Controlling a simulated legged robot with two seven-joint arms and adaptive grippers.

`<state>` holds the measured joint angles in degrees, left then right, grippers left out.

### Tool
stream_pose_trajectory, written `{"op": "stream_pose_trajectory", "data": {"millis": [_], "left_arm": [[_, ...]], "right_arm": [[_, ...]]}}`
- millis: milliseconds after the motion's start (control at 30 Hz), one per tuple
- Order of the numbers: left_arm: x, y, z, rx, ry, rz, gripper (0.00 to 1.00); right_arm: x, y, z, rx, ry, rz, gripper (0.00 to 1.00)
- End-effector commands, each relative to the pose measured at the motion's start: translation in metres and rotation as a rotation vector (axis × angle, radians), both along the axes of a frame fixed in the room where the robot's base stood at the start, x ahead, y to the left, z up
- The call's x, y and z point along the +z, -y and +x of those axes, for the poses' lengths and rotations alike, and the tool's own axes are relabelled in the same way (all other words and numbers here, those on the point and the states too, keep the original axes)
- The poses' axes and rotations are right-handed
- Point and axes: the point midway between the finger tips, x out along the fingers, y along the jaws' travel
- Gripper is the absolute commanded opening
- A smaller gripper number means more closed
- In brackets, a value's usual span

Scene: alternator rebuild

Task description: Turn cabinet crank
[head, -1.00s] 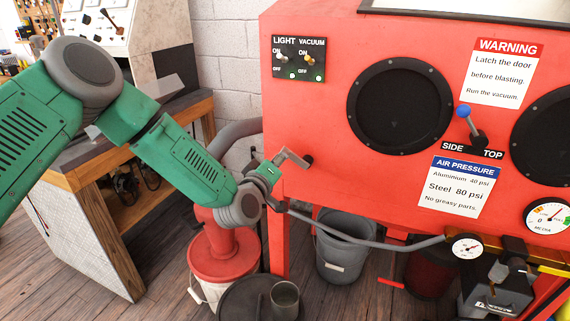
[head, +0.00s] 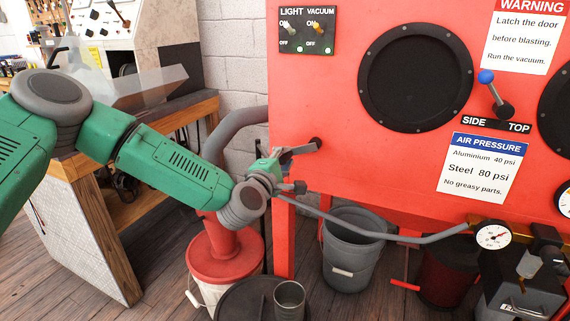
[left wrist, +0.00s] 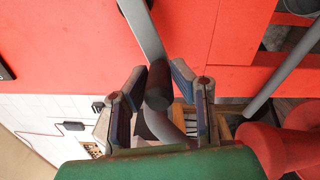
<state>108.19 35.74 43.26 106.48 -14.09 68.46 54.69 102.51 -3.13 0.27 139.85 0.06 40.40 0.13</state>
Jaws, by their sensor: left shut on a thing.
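The cabinet crank (head: 303,149) is a grey bar with a dark hub on the front of the red blasting cabinet (head: 320,100), low at its left side. Its flat arm points left in the head view. In the left wrist view the crank's arm comes down from the top to a dark round grip (left wrist: 158,92). My left gripper (head: 287,171) is at the crank's free end. Its two fingers sit on either side of the grip, shut on it. The far side of the grip is hidden. My right gripper is in neither view.
A grey hose (head: 370,232) runs just below my left gripper. A red-lidded bucket (head: 225,262), a grey bucket (head: 350,250) and a metal cup (head: 290,298) stand below. A wooden bench (head: 90,190) is at the left. A blue-knobbed lever (head: 487,78) is right of the crank.

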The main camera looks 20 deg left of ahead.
Motion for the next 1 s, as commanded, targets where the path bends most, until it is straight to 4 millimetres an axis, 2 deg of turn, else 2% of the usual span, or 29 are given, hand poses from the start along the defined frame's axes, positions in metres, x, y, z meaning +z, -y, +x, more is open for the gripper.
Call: {"op": "stream_pose_trajectory", "data": {"millis": [33,300,867,900,933,1000], "left_arm": [[-0.007,-0.002,0.0,0.006,-0.005,-0.025,0.0],[-0.012,0.0,0.0,0.007,-0.011,-0.123,0.0],[-0.012,0.001,0.0,0.008,-0.012,-0.149,0.0],[-0.012,0.001,0.0,0.008,-0.012,-0.149,0.3],[-0.012,0.001,0.0,0.008,-0.012,-0.149,0.41],[-0.012,0.001,0.0,0.007,-0.01,-0.149,0.41]], "right_arm": [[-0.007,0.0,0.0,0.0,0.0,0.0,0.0],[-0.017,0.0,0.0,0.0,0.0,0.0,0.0],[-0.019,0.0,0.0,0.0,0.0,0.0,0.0],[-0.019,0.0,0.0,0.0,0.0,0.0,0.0],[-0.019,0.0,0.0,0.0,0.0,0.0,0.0],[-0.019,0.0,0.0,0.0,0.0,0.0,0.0]]}}
